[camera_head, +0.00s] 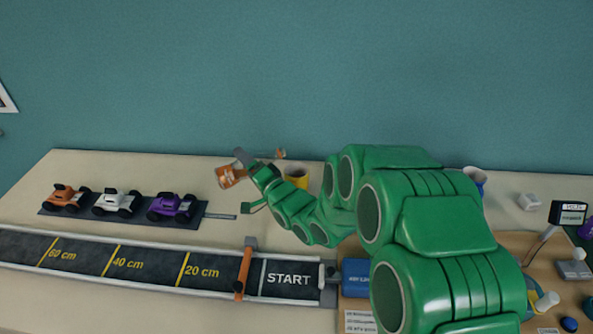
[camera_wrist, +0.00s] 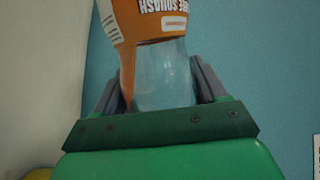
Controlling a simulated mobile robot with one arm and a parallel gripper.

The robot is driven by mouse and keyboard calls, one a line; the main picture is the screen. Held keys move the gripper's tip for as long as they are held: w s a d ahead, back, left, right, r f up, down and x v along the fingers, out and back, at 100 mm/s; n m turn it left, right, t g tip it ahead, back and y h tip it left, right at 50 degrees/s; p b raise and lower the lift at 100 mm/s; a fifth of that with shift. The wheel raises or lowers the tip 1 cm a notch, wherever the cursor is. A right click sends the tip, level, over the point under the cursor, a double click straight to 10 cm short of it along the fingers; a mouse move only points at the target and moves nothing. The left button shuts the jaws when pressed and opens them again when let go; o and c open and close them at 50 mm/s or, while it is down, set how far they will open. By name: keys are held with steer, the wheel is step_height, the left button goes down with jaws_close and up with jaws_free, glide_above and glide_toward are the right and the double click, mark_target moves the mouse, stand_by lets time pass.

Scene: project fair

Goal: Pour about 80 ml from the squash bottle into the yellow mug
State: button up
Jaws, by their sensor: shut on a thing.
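The squash bottle (camera_head: 231,175) has an orange label and is held up in the air above the table, tilted, at the middle left of the head view. My gripper (camera_head: 254,170) is shut on it. In the wrist view the bottle (camera_wrist: 165,75) sits between both fingers (camera_wrist: 160,88), its label text upside down and a clear part below the label. The yellow mug (camera_head: 297,177) stands on the table right of the bottle's label, partly hidden by my arm. A small brownish piece shows just above-left of the mug; I cannot tell whether it is the bottle's neck.
Three toy cars, orange (camera_head: 64,197), white (camera_head: 116,202) and purple (camera_head: 171,206), stand on a dark strip at left. A marked track (camera_head: 140,270) runs along the front. A blue-and-white mug (camera_head: 475,180) stands behind my arm. Small items crowd the right side.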

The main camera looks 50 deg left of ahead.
steer(key=shift+n, duration=0.3)
steer(key=n, duration=0.1)
steer(key=w+f+n+h, duration=0.1)
steer(key=n, duration=0.1)
steer(key=shift+d+f+h, duration=0.1)
steer(key=shift+d+h, duration=0.15)
steer(key=shift+h, duration=0.05)
steer(key=shift+w+d+r+n+h, duration=0.15)
steer(key=shift+w+r+n+h, duration=0.2)
steer(key=shift+n, duration=0.25)
steer(key=shift+w+d+f+n, duration=0.1)
steer(key=shift+w+f+n, duration=0.1)
steer(key=shift+n, duration=0.1)
steer(key=shift+w+d+f+n+h, duration=0.1)
steer(key=shift+w+f+n+h, duration=0.15)
steer(key=shift+f+n+h, duration=0.3)
steer(key=shift+s+r+n+t, duration=0.1)
steer(key=shift+r+n+t, duration=0.25)
steer(key=shift+n, duration=0.3)
steer(key=shift+f+n+t+h, duration=0.35)
steer(key=shift+f+n+h, duration=0.3)
steer(key=shift+f, duration=0.2)
steer(key=shift+n+t+h, duration=0.3)
steer(key=shift+n+h, duration=0.05)
steer(key=shift+n, duration=0.4)
steer(key=shift+w+f+n+t+h, duration=0.2)
steer(key=shift+w+n+t+h, duration=0.1)
steer(key=shift+n+t, duration=0.1)
